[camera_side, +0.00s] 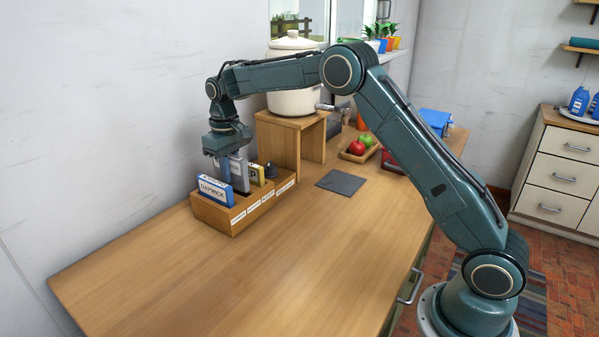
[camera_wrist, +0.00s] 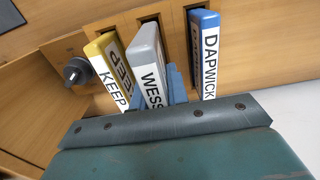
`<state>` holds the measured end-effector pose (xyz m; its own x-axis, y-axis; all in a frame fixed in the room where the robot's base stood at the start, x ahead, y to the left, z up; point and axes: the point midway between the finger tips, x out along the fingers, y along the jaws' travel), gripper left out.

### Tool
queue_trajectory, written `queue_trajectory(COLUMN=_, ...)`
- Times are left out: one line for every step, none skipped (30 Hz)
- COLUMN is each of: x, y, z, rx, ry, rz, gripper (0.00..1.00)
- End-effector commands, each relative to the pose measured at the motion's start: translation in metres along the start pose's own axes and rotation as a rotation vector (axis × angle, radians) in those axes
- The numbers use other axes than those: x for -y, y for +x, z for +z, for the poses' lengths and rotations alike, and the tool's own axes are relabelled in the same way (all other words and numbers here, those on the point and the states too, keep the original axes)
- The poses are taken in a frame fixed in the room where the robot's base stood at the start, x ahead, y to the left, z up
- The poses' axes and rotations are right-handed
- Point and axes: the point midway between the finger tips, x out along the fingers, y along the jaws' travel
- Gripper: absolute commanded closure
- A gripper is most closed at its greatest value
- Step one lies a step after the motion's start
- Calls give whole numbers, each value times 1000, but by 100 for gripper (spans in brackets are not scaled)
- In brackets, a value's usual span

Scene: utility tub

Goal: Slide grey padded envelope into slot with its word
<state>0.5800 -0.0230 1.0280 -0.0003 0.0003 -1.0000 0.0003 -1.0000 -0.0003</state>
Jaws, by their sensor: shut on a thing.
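The grey padded envelope (camera_side: 240,173) stands upright at the wooden rack (camera_side: 225,219), between a blue one and a yellow one. In the wrist view, the grey envelope (camera_wrist: 146,62) carries a word starting "WESS"; the rest is hidden. Its lower end is at a slot opening; I cannot tell how deep it sits. My gripper (camera_side: 226,158) points down over the rack, shut on the grey envelope's upper part; its fingers (camera_wrist: 177,84) show beside the envelope. The rack's front has several white word labels, too small to read.
The blue envelope (camera_wrist: 209,50) reads "DAPWICK" and the yellow envelope (camera_wrist: 108,70) reads "KEEP"; both stand in the rack close beside the grey one. A dark knobbed object (camera_side: 270,171) is at the rack's right end. A dark mat (camera_side: 341,183) lies right; the front table is clear.

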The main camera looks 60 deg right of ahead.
Motion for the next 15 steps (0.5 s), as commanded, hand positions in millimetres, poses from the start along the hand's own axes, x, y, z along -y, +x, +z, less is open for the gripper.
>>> queue_trajectory(x=0, y=-1, z=0, rx=-1, ry=0, rz=0, gripper=100)
queue_trajectory(x=0, y=-1, z=0, rx=-1, ry=0, rz=0, gripper=100)
queue_trajectory(x=0, y=-2, z=0, rx=-1, ry=0, rz=0, gripper=100)
queue_trajectory(x=0, y=-3, z=0, rx=-2, ry=0, rz=0, gripper=100)
queue_trajectory(x=0, y=-3, z=0, rx=-2, ry=0, rz=0, gripper=100)
queue_trajectory(x=0, y=-4, z=0, rx=-2, ry=0, rz=0, gripper=100)
queue_trajectory(x=0, y=-5, z=0, rx=-2, ry=0, rz=0, gripper=100)
queue_trajectory(x=0, y=-6, z=0, rx=-2, ry=0, rz=0, gripper=100)
queue_trajectory(x=0, y=-6, z=0, rx=-2, ry=0, rz=0, gripper=100)
queue_trajectory(x=0, y=-7, z=0, rx=-2, ry=0, rz=0, gripper=100)
queue_trajectory(x=0, y=-7, z=0, rx=-2, ry=0, rz=0, gripper=100)
queue_trajectory(x=0, y=-7, z=0, rx=-1, ry=0, rz=0, gripper=100)
queue_trajectory(x=0, y=-7, z=0, rx=-1, ry=0, rz=0, gripper=100)
queue_trajectory(x=0, y=-7, z=0, rx=-1, ry=0, rz=0, gripper=100)
queue_trajectory(x=0, y=-7, z=0, rx=-1, ry=0, rz=0, gripper=100)
